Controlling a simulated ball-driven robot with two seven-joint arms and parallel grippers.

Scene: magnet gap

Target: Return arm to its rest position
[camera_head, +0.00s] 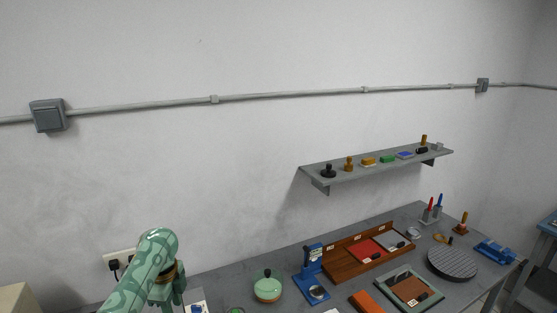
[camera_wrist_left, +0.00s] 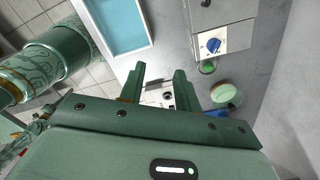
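My left arm comes in at the lower left of the head view, with its green gripper (camera_head: 172,290) pointing down near the table's left part. In the left wrist view the two fingers of my left gripper (camera_wrist_left: 160,72) stand apart. Nothing is held between them. A white object with dark round parts (camera_wrist_left: 158,97) shows beyond the gap, lower down. My right arm and right gripper are in neither view.
The grey table (camera_head: 225,278) bears a green lidded pot (camera_head: 267,290), a blue stand (camera_head: 311,270), a wooden compartment tray (camera_head: 343,270) and a dark round plate (camera_head: 452,263). A shelf (camera_head: 345,177) hangs above. The wrist view shows a light-blue tray (camera_wrist_left: 120,25) and a blue-knobbed box (camera_wrist_left: 228,40).

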